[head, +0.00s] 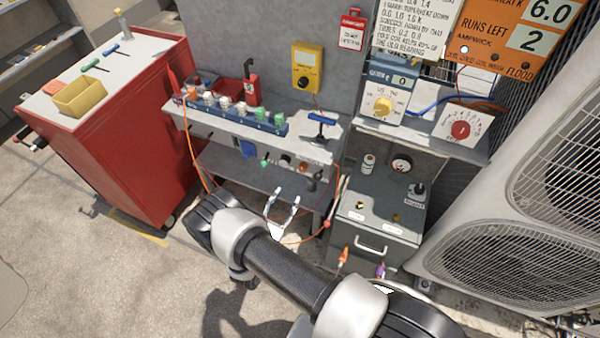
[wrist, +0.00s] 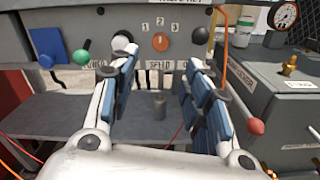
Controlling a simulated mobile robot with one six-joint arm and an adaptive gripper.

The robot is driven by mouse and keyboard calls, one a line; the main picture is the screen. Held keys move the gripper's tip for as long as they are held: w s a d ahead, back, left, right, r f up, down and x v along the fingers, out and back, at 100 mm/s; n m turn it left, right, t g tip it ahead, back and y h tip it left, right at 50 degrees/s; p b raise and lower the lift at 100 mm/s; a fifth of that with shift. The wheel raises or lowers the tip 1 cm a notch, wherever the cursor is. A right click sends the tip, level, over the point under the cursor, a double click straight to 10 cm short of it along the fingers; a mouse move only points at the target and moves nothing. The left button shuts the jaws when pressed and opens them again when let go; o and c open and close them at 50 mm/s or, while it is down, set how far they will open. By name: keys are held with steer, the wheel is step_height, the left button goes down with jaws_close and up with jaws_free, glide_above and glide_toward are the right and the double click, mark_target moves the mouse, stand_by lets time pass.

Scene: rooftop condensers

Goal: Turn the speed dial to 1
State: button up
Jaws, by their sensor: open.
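The speed dial (wrist: 160,41) is a small round orange knob on the front of the bench, in the upper middle of the wrist view. The numbers 1, 2 and 3 stand above it, with 2 over its middle, and a label reading SPEED is below. Its pointer is too small to read. My gripper (wrist: 161,62) is open and empty, its two fingers spread to the left and right below the dial, apart from it. In the head view my gripper (head: 286,199) is in front of the bench's lower shelf.
A green-tipped lever (wrist: 81,56) is left, a red-tipped lever (wrist: 255,126) right near my finger. A grey cabinet (head: 378,228) stands right of the bench, a red cabinet (head: 150,130) left.

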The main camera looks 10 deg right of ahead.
mark_target(302, 169)
steer(key=b+x, duration=0.2)
steer(key=x, duration=1)
steer(key=shift+w+d+b, duration=0.15)
steer(key=shift+w+b, duration=0.05)
steer(key=shift+b, duration=0.1)
steer(key=shift+c, duration=0.5)
jaws_close()
